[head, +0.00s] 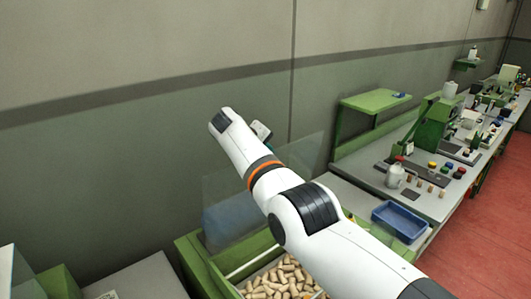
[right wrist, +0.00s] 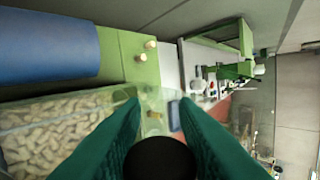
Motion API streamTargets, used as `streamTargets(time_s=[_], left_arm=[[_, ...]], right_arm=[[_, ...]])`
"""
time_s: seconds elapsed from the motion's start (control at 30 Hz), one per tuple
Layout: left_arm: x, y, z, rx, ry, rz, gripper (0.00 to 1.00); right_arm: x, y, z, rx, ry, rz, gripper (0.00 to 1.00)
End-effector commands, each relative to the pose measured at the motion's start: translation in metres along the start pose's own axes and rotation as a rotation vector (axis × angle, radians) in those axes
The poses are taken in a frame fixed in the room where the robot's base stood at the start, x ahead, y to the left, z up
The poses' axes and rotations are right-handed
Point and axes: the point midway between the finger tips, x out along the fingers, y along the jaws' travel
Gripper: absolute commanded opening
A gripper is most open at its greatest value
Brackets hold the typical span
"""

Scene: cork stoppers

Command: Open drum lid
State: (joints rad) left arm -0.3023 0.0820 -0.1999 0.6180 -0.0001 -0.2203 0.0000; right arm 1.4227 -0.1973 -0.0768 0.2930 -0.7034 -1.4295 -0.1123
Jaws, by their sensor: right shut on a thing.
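My right gripper (right wrist: 159,110) has its two green fingers on either side of a dark round knob (right wrist: 160,158) and is shut on it. In the head view my white right arm hides most of this gripper; only a bit of teal shows beyond the wrist. A clear lid panel (head: 222,187) stands raised and tilted beside the arm, above a green-framed drum housing (head: 196,262). Cork stoppers (head: 284,278) lie in the housing, and the right wrist view shows them (right wrist: 50,130) too. The knob's join to the panel is hidden. My left gripper is not in view.
A blue cylinder (right wrist: 45,45) lies beside the corks. A blue tray (head: 400,221) and a white mug (head: 395,176) stand on the bench at right. Green machines (head: 435,125) line the benches behind. The grey wall is close behind the arm; red floor is free at right.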

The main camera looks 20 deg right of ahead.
Motion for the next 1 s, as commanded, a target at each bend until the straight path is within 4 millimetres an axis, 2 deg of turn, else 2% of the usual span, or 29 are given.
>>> streamTargets(time_s=[0.13, 0.17, 0.3, 0.57, 0.73, 0.87, 1.0], left_arm=[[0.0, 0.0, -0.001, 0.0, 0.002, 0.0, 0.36], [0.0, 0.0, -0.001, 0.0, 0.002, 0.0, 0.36], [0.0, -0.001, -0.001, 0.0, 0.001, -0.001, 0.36], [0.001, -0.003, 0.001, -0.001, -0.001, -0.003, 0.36], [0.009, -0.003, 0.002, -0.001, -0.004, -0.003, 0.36], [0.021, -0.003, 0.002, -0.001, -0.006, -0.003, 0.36], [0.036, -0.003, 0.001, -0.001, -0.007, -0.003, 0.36]], right_arm=[[0.004, 0.002, -0.003, -0.004, 0.012, 0.003, 0.0], [0.004, 0.002, -0.003, -0.004, 0.012, 0.003, 0.29], [0.003, 0.002, -0.003, -0.003, 0.01, 0.003, 0.5], [0.002, 0.002, -0.002, -0.002, 0.006, 0.002, 0.5], [-0.007, 0.003, 0.0, 0.0, 0.002, 0.0, 0.5], [-0.022, 0.005, -0.001, 0.0, 0.002, 0.001, 0.5], [-0.054, 0.004, -0.001, 0.001, 0.0, 0.002, 0.5]])
